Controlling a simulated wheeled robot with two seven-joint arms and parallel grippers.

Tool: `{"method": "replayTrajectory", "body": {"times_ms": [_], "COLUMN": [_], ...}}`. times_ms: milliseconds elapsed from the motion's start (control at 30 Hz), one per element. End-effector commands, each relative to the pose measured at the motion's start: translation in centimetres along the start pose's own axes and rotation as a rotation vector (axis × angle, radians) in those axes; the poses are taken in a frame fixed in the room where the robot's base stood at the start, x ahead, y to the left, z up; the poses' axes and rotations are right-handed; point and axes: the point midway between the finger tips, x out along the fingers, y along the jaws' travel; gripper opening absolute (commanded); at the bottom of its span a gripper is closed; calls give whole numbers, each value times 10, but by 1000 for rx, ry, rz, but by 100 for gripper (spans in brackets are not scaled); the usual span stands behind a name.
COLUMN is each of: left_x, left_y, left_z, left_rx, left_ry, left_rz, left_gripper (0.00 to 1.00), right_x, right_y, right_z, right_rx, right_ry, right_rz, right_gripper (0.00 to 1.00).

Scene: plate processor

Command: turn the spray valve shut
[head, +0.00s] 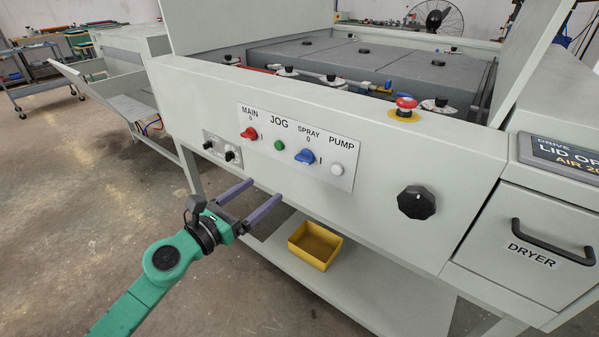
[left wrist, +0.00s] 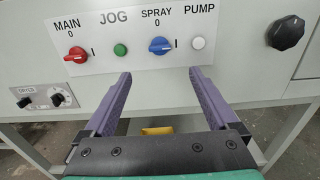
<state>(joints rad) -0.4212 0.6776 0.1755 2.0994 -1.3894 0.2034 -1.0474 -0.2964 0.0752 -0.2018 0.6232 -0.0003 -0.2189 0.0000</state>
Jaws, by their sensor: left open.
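The spray valve is a blue knob (head: 304,156) under the SPRAY label on the white panel, with a 0 above it and an I to its right. It also shows in the left wrist view (left wrist: 160,46), its handle lying roughly level, towards the I. My left gripper (head: 265,190) is open and empty, in front of and below the panel, apart from the knob. In the left wrist view the two purple fingers (left wrist: 160,73) point at the panel, one on each side of the knob's line. My right gripper is not in view.
A red MAIN knob (head: 249,133), a green JOG button (head: 279,145) and a white PUMP button (head: 337,170) share the panel. A black knob (head: 416,202) is at right. A yellow bin (head: 315,246) sits on the lower shelf. A red stop button (head: 406,104) is above.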

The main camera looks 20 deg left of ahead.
Motion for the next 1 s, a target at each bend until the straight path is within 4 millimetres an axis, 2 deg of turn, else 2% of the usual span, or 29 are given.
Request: {"method": "replayTrajectory", "body": {"times_ms": [167, 433, 633, 800, 1000], "left_x": [21, 86, 130, 144, 144], "left_y": [-1, 0, 0, -1, -1], "left_z": [9, 9, 4, 3, 3], "left_rx": [13, 6, 4, 6, 6], "left_ry": [-7, -8, -6, -3, -2], "left_rz": [-2, 1, 2, -1, -1], "left_gripper": [92, 92, 92, 92, 92], "right_x": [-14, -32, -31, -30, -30], "right_y": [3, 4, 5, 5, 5], "right_z": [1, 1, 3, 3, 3], "right_rx": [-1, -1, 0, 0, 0], "right_ry": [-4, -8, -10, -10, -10], "right_rz": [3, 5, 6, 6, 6], "right_gripper": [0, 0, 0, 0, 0]}}
